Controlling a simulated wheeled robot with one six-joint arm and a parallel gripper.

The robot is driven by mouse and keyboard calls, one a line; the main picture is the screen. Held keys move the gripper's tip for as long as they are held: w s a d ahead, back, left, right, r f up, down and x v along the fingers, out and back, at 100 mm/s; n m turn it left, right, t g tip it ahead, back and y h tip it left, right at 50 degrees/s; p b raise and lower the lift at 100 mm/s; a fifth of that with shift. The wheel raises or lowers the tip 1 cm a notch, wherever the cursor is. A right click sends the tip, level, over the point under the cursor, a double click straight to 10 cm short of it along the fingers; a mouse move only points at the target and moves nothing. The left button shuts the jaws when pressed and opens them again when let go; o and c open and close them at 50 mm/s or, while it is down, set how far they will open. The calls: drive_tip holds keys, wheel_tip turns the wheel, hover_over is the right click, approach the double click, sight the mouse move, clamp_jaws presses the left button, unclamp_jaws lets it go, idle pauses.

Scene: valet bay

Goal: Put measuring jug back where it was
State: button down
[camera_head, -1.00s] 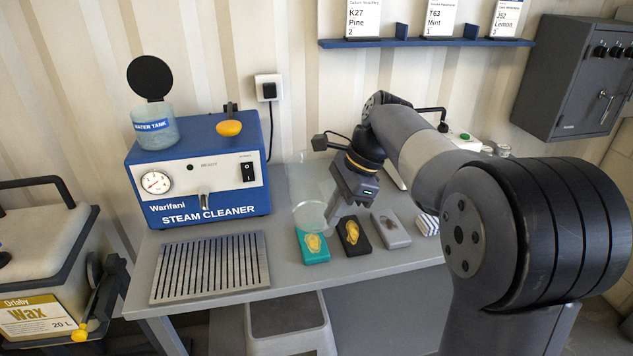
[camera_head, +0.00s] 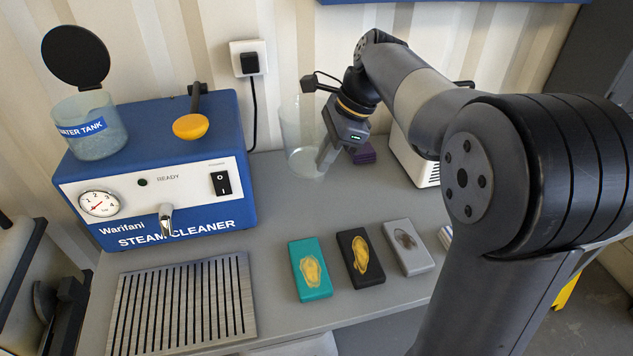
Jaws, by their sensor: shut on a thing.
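The measuring jug (camera_head: 299,133) is a clear, see-through vessel at the back of the grey bench, near the wall and right of the steam cleaner. It looks upright. My gripper (camera_head: 328,158) is shut on its right side. The jug's base is at or just above the bench top; I cannot tell whether it touches. The jug's handle is hidden by my gripper.
A slotted grate (camera_head: 182,305) lies in front. Teal (camera_head: 310,270), black (camera_head: 361,258) and grey (camera_head: 408,247) blocks lie at the front. A purple stack (camera_head: 364,153) and white box (camera_head: 415,160) are right of the jug.

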wheel_tip(320, 180, down, 8)
drive_tip(key=shift+b, duration=0.3)
drive_tip(key=c, duration=1.5)
unclamp_jaws()
drive_tip(key=shift+s+f, duration=0.1)
drive_tip(key=shift+f, duration=0.05)
drive_tip(key=p+v, duration=0.1)
drive_tip(key=v, duration=1.1)
